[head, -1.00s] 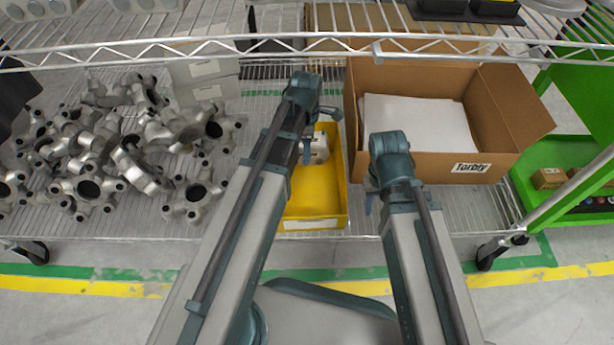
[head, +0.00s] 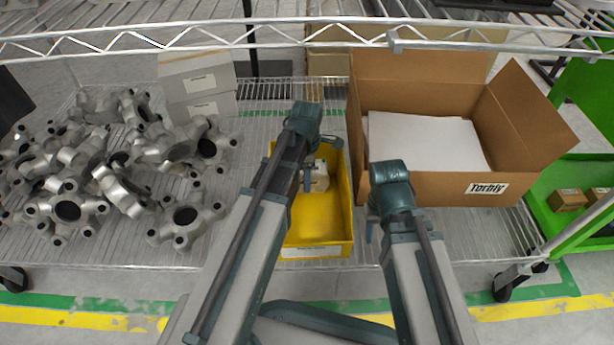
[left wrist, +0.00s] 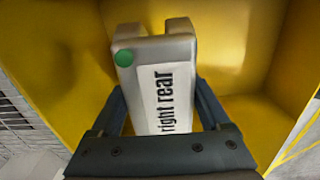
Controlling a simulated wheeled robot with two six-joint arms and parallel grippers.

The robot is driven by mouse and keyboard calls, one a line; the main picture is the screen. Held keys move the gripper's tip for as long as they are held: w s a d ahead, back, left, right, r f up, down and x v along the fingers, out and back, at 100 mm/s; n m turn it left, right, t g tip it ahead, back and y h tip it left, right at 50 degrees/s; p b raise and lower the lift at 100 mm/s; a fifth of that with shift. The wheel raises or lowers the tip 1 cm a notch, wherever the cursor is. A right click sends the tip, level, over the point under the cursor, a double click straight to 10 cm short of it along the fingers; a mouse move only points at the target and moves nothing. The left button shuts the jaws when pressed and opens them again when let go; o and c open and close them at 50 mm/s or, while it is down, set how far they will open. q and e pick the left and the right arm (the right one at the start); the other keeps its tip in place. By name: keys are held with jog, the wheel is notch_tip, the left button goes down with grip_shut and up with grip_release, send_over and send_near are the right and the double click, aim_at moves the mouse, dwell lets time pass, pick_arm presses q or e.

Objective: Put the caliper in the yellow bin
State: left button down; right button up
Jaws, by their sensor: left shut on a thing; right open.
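The yellow bin (head: 318,232) stands on the wire shelf in the middle of the head view, partly behind my left arm. The caliper (head: 320,177) is a pale grey block inside the bin's outline. My left gripper (left wrist: 165,98) is shut on the caliper, one finger on each side. I cannot tell whether the caliper touches the bin floor. My right gripper (head: 370,228) is open and empty, in front of the cardboard box.
A pile of grey metal castings (head: 110,175) covers the shelf's left side. White boxes (head: 197,80) stand behind it. An open cardboard box (head: 430,188) with white contents is right of the bin. A wire shelf edge (head: 280,35) crosses above. Green shelving (head: 560,215) is at far right.

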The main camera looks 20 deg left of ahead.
pick_arm(q)
jog(key=shift+f, duration=0.65)
pick_arm(e)
jog(key=shift+f, duration=0.65)
pick_arm(q)
jog(key=shift+b, duration=0.3)
pick_arm(e)
jog(key=shift+f, duration=0.1)
pick_arm(q)
notch_tip(320, 180, down, 4)
jog(key=b, duration=0.3)
jog(key=shift+r+b, duration=0.15)
jog(key=shift+b, duration=0.15)
pick_arm(e)
notch_tip(320, 180, down, 4)
jog(key=shift+r, duration=0.2)
jog(key=shift+f, duration=0.1)
pick_arm(q)
grip_release()
notch_tip(320, 180, up, 12)
jog(key=p, duration=1.2)
pick_arm(e)
notch_tip(320, 180, up, 12)
jog(key=shift+r, duration=0.2)
